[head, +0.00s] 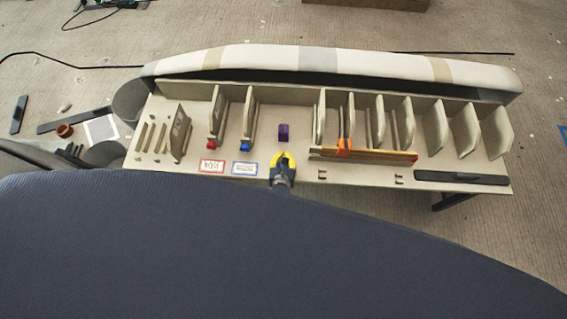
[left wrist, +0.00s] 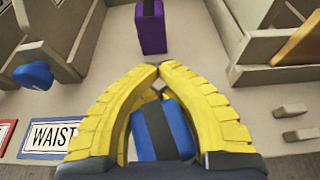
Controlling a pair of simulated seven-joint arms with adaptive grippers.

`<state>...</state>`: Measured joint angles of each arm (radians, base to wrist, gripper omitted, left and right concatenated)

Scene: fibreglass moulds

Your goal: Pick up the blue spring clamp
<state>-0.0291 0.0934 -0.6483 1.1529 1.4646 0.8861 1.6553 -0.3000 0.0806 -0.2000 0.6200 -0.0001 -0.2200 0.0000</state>
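The blue spring clamp (left wrist: 160,132), a blue block with a black stripe, sits between the yellow fingers of my left gripper in the left wrist view. The fingers lie along both its sides and their tips come almost together beyond it. In the head view my left gripper (head: 283,157) is at the front part of the beige mould (head: 300,176), and the clamp is hidden there. Whether the clamp is off the surface cannot be told. My right gripper is in neither view.
A purple block (head: 283,132) stands just beyond the gripper. Upright ribs flank it, with a red piece (head: 211,144) and a blue piece (head: 244,147) at left. A wooden strip (head: 370,156) with an orange clamp (head: 343,147) lies at right, near a black bar (head: 461,178).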

